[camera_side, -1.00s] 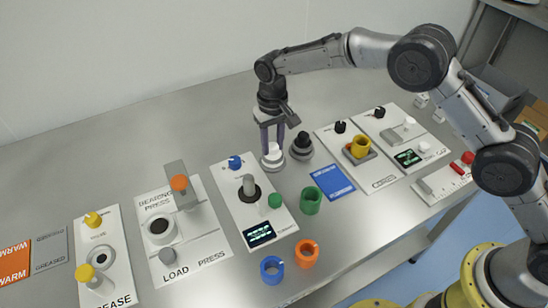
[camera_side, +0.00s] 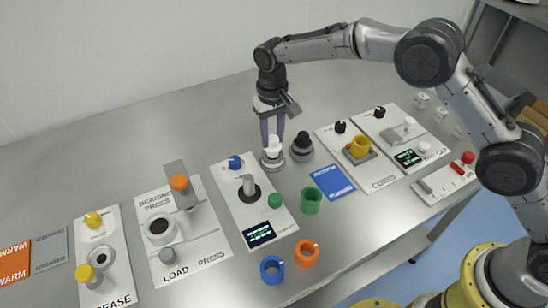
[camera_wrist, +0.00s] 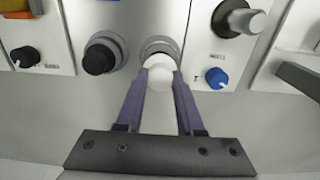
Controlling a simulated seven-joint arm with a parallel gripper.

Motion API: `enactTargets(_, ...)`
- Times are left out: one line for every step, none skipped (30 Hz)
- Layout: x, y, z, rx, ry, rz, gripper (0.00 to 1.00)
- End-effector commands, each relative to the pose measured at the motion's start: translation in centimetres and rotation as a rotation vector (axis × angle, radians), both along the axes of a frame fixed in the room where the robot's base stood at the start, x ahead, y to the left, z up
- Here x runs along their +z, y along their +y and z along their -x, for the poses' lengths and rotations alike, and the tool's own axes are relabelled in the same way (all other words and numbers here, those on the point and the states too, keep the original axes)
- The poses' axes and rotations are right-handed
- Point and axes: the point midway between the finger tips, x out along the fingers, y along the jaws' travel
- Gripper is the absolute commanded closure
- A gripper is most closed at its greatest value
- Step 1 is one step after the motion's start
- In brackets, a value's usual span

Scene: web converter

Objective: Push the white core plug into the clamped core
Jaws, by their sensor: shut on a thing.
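The white core plug (camera_side: 273,142) is between the fingers of my gripper (camera_side: 272,134), upright, just above a grey round holder (camera_side: 272,162). In the wrist view my gripper (camera_wrist: 159,82) is shut on the white plug (camera_wrist: 159,75), with the holder's ring (camera_wrist: 160,46) behind it. A yellow core (camera_side: 361,146) stands in a grey clamp block (camera_side: 352,159) on a white panel, to the right of my gripper. I cannot see into the yellow core's opening clearly.
A black plug (camera_side: 302,141) sits in a holder close on the right. A blue pad (camera_side: 332,181) lies in front. Loose green (camera_side: 311,200), orange (camera_side: 307,252) and blue (camera_side: 271,269) cores stand on the table. A panel with a grey post (camera_side: 248,185) is on the left.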

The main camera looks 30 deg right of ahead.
Motion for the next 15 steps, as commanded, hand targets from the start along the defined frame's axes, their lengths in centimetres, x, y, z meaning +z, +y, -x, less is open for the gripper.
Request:
enactTargets(0.3,0.0,0.0,0.0,-0.001,-0.001,1.0)
enactTargets(0.4,0.0,0.0,0.0,-0.002,-0.001,1.0)
enactTargets(0.6,0.0,-0.1,0.0,-0.002,-0.001,1.0)
enactTargets(0.7,0.0,-0.1,0.0,-0.002,-0.001,1.0)
enactTargets(0.9,0.0,-0.1,0.0,-0.002,-0.001,1.0)
enactTargets(1.1,0.0,0.0,0.0,-0.002,-0.001,1.0)
enactTargets(1.2,0.0,0.0,0.0,-0.002,-0.001,1.0)
enactTargets(1.3,0.0,0.0,0.0,-0.002,-0.001,1.0)
enactTargets(1.5,0.0,-0.1,0.0,-0.002,-0.001,1.0)
enactTargets(1.7,0.0,-0.1,0.0,-0.002,-0.001,1.0)
enactTargets(1.8,0.0,-0.1,0.0,-0.003,-0.001,1.0)
enactTargets(2.0,0.0,-0.1,0.0,-0.003,-0.001,1.0)
enactTargets(2.1,0.0,-0.1,0.0,-0.003,-0.001,1.0)
enactTargets(2.1,0.0,-0.1,0.0,-0.003,-0.001,1.0)
enactTargets(2.2,0.0,0.0,0.0,-0.002,-0.001,1.0)
